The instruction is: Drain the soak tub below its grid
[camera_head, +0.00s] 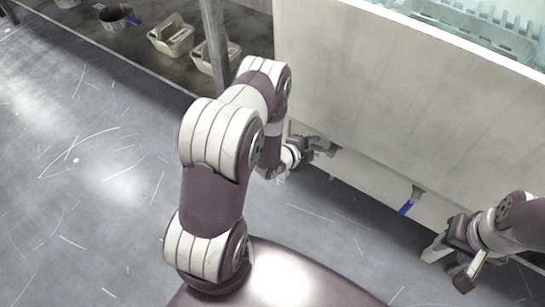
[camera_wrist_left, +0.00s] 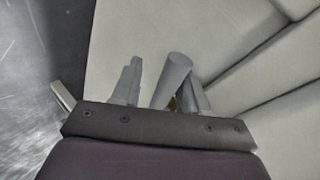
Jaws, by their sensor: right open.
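The large off-white soak tub (camera_head: 350,85) fills the upper right of the head view. Clear liquid and a pale toothed grid (camera_head: 480,25) show inside its top. A small valve with a blue lever (camera_head: 407,208) hangs low on its near wall. My left gripper (camera_head: 318,148) is low by the tub's lower left, partly hidden by my arm. In the left wrist view, its fingers (camera_wrist_left: 162,90) stand either side of a grey cylinder with a brassy bit at its base; I cannot tell whether they grip it. My right gripper (camera_head: 455,262) is open and empty, right of the blue lever.
A metal post (camera_head: 215,45) and a low shelf stand left of the tub. Pale baskets (camera_head: 172,36) and a dark round pot (camera_head: 113,17) sit on that shelf. The scratched grey floor (camera_head: 85,180) is clear at the left.

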